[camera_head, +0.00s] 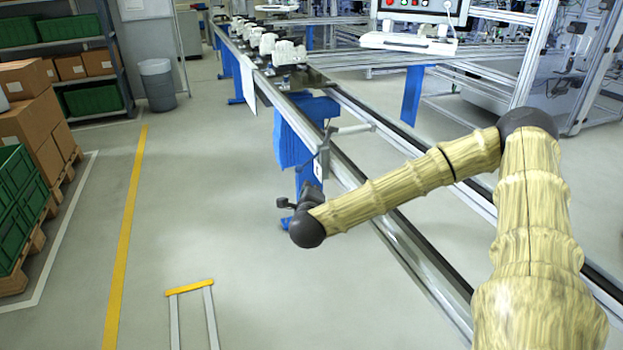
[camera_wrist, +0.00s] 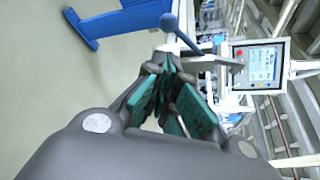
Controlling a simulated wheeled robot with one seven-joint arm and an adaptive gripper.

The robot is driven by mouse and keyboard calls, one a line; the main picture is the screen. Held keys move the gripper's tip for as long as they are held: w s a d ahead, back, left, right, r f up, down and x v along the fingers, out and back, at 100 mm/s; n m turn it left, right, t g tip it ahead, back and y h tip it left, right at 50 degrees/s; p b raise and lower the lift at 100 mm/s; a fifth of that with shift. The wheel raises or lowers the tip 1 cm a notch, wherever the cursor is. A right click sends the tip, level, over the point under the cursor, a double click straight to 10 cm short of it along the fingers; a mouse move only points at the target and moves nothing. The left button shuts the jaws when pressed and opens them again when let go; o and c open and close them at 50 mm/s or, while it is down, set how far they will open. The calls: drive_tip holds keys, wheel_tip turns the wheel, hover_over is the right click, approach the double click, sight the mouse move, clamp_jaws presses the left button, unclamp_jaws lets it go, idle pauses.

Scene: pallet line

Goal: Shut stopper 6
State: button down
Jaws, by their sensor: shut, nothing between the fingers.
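My gripper (camera_head: 311,190) is beside the near rail of the conveyor, in front of a blue leg. In the wrist view its teal-padded fingers (camera_wrist: 168,70) are shut and empty. A lever with a blue ball knob (camera_wrist: 169,22) and a slanting rod stands just beyond the fingertips, apart from them as far as I can tell. The rod runs down to a grey bracket (camera_wrist: 206,62). In the head view a pale grey bar (camera_head: 353,129) sticks out over the rail near my gripper. No stopper number is readable.
The conveyor (camera_head: 345,165) runs away to the upper left, with white parts (camera_head: 288,53) on its far end. A control panel (camera_head: 422,8) stands behind it. Free floor lies left of the line, with a yellow-topped frame (camera_head: 190,287) on it. Green crates (camera_head: 22,195) are at far left.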

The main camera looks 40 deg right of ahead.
drive_tip(key=p+x, duration=0.1)
drive_tip(key=x, duration=0.9)
drive_tip(key=shift+p, duration=0.3)
drive_tip(key=shift+a, duration=0.15)
drive_tip(key=shift+a+r+b, duration=0.15)
drive_tip(key=shift+b, duration=0.25)
